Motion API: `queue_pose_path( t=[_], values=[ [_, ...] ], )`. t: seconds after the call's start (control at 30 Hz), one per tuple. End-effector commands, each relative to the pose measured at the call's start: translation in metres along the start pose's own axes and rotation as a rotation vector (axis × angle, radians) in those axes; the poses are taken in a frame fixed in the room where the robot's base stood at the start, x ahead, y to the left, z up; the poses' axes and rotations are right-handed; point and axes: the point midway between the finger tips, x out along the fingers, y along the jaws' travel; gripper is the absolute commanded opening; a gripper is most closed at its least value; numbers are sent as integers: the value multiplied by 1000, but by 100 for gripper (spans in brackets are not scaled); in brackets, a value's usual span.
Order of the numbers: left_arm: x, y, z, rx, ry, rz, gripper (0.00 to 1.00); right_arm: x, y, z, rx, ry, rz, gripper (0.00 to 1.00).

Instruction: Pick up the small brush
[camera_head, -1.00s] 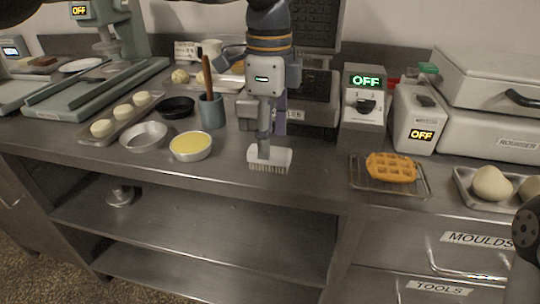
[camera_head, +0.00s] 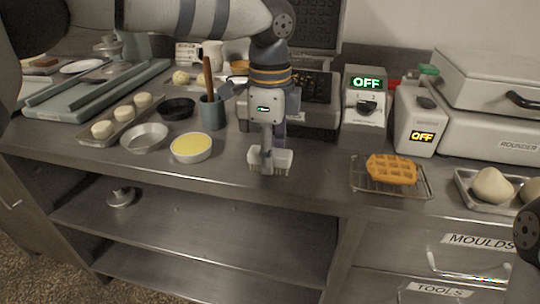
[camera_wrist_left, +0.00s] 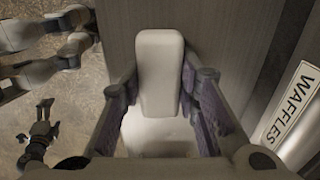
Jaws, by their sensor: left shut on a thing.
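The small brush (camera_head: 281,160) is a pale block with short bristles on its underside, at the front of the steel counter. It also shows in the left wrist view as a rounded pale bar (camera_wrist_left: 159,70) between the fingers. My left gripper (camera_head: 267,152) points straight down from above and is shut on the brush. I cannot tell whether the bristles touch the counter. In the left wrist view a small dark gripper, which looks like my right one (camera_wrist_left: 42,130), hangs low over the floor; its jaws are too small to read.
A yellow-filled bowl (camera_head: 191,148), an empty tin (camera_head: 144,137) and a blue utensil cup (camera_head: 212,114) stand left of the brush. A waffle (camera_head: 392,169) on a wire rack (camera_head: 423,186) is to the right. The waffle iron (camera_head: 318,112) stands behind. The counter's front edge is close.

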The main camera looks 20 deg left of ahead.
Motion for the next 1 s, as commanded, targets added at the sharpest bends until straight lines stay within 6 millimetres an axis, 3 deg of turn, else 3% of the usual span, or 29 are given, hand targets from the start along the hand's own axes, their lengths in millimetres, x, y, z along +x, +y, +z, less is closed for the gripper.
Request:
queue_pose_path(
  t=[0.17,0.23,0.4,0.5,0.7,1.0],
  values=[
    [-18,-1,0,-2,0,-5,1,0,0,0,0,1,0,91],
    [-34,-1,0,-2,1,-6,1,0,0,0,0,1,0,91],
    [-89,41,-8,2,-1,-19,1,-19,-1,-11,0,56,-2,91],
    [-110,72,-14,3,-3,-18,1,-29,-1,-18,0,88,-4,91],
    [-127,120,-24,1,-2,-12,1,-41,-1,-26,-1,130,-5,91],
    [-130,138,-29,-1,0,1,1,-41,-1,-26,-1,128,-5,91]
  ],
)
